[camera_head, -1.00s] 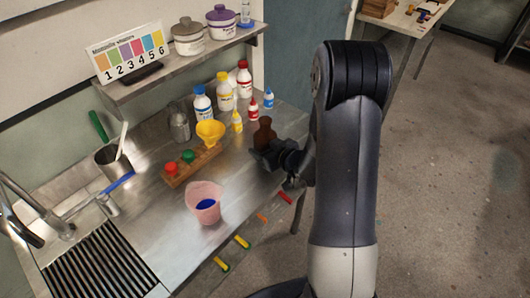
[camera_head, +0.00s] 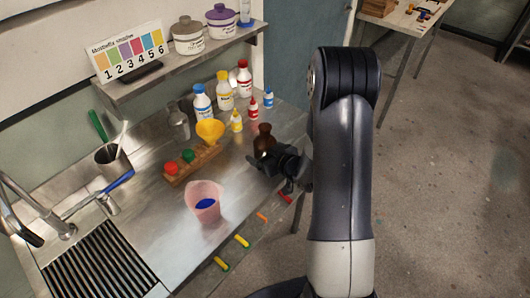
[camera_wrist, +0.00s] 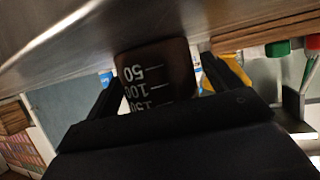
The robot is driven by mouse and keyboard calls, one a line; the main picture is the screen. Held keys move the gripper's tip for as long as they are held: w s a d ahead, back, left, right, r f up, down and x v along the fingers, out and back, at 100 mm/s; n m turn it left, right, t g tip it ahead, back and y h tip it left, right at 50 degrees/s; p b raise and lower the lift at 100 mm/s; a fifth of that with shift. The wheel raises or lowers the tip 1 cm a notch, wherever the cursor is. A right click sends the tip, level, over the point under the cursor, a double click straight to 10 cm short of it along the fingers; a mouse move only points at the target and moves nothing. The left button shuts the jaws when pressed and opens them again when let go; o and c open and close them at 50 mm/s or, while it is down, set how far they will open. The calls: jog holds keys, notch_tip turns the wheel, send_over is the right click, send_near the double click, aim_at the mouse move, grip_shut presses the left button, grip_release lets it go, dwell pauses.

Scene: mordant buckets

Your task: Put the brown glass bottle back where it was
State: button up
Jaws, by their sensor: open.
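The brown glass bottle (camera_head: 264,138) stands upright near the right end of the steel counter (camera_head: 160,225). My gripper (camera_head: 263,158) is open low beside it, on the near side, and hides its lower part in the head view. In the wrist view, which is upside down, the bottle (camera_wrist: 157,72) shows its white volume marks between the two open fingers of my gripper (camera_wrist: 168,88). Whether a finger touches the glass cannot be told.
A wooden rack (camera_head: 190,165) with red and green caps and a yellow funnel (camera_head: 210,130) stand left of the bottle. Several white, red and yellow bottles stand behind it. Counter between beaker and bottle is clear.

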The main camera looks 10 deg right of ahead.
jog(key=shift+r, duration=0.15)
jog(key=shift+d+r, duration=0.1)
jog(key=b+v, duration=0.1)
jog(key=v, duration=1.1)
